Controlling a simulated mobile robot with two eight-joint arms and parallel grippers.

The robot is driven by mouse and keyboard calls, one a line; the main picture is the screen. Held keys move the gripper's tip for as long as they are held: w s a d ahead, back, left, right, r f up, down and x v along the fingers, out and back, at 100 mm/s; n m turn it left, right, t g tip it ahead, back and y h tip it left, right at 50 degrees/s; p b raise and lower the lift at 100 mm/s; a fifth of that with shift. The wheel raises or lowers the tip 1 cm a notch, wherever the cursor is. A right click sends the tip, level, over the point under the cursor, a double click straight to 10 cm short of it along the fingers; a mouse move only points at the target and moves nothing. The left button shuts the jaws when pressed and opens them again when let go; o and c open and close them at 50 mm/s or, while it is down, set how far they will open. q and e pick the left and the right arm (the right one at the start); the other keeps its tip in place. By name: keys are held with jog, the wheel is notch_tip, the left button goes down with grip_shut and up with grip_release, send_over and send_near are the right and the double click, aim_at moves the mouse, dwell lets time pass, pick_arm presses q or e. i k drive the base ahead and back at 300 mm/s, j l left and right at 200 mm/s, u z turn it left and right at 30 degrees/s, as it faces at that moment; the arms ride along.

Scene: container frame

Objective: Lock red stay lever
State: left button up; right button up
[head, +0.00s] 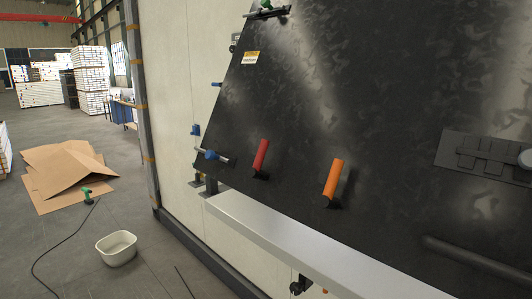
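The red stay lever (261,155) is on the lower left part of a large dark panel (370,90). Its handle points up and leans slightly right, and its black base sits at the lower end against the panel. An orange lever (334,179) stands to its right, also pointing up with a slight lean. A blue-ended fitting (211,154) is at the panel's left edge, left of the red lever. Neither of my grippers is in the head view.
A light ledge (290,240) runs below the panel. A grey latch plate (485,155) and a dark bar (470,260) are on the panel at right. A white tub (117,249), cable and cardboard (70,175) lie on the floor at left. Floor between them is partly clear.

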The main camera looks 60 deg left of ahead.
aim_at(255, 172)
jog(key=u, duration=2.25)
